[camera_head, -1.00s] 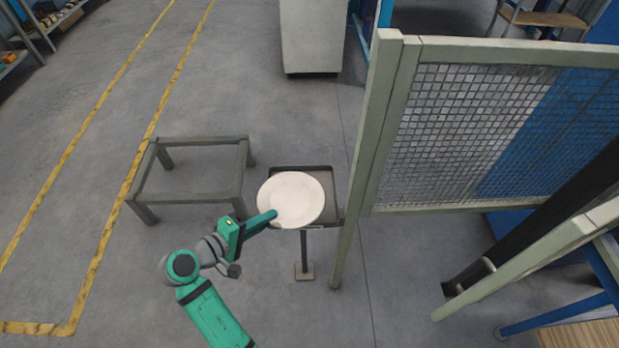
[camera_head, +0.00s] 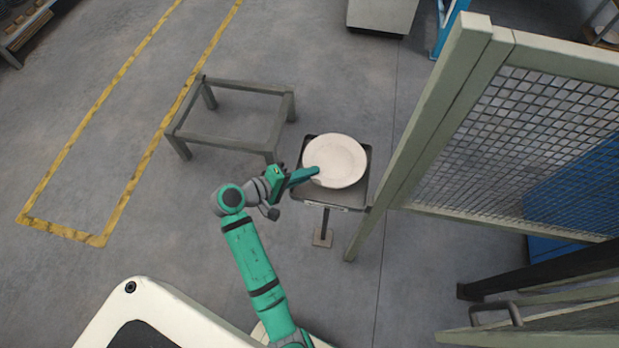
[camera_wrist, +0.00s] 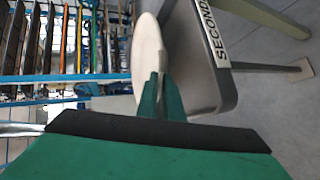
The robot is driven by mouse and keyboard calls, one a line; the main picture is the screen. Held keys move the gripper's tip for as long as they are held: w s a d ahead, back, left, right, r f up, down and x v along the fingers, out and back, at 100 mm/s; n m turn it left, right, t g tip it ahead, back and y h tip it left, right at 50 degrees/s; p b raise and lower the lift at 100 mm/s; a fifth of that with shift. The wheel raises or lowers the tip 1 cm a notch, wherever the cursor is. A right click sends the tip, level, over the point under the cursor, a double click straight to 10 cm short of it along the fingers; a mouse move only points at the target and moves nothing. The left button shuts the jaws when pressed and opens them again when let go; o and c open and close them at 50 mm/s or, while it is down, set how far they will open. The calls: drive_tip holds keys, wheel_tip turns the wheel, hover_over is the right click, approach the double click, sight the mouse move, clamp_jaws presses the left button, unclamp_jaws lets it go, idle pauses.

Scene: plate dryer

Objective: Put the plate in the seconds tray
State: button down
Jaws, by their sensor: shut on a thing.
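The white round plate (camera_head: 338,160) is held by my gripper (camera_head: 316,172) at its left rim in the head view. It overlaps the grey seconds tray (camera_head: 358,192) on its post stand. In the wrist view the plate (camera_wrist: 147,62) shows nearly edge-on between the green fingers (camera_wrist: 160,95). The tray (camera_wrist: 205,55), with its "SECOND" label, lies right beside it there. The plate looks apart from the tray floor, but the exact height is hard to tell.
A grey open frame table (camera_head: 235,112) stands left of the tray. A mesh fence panel (camera_head: 530,140) with a thick post (camera_head: 420,130) stands close on the right. Racks (camera_wrist: 60,50) show in the wrist view. Yellow lines mark the floor at left.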

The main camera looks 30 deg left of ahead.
sight(307, 187)
drive_tip(key=f, duration=0.3)
drive_tip(key=shift+s+d, duration=0.15)
drive_tip(key=shift+d, duration=0.05)
drive_tip(key=shift+s+a+f, duration=0.1)
drive_tip(key=shift+a+f, duration=0.1)
drive_tip(key=shift+f, duration=0.1)
drive_tip(key=shift+f, duration=0.1)
drive_tip(key=c, duration=2.2)
unclamp_jaws()
drive_tip(key=shift+s+r, duration=0.15)
drive_tip(key=shift+r, duration=0.05)
drive_tip(key=v, duration=1.1)
drive_tip(key=shift+s+a+r, duration=0.1)
drive_tip(key=shift+a, duration=0.1)
drive_tip(key=shift+s+a, duration=0.1)
drive_tip(key=shift+s, duration=0.05)
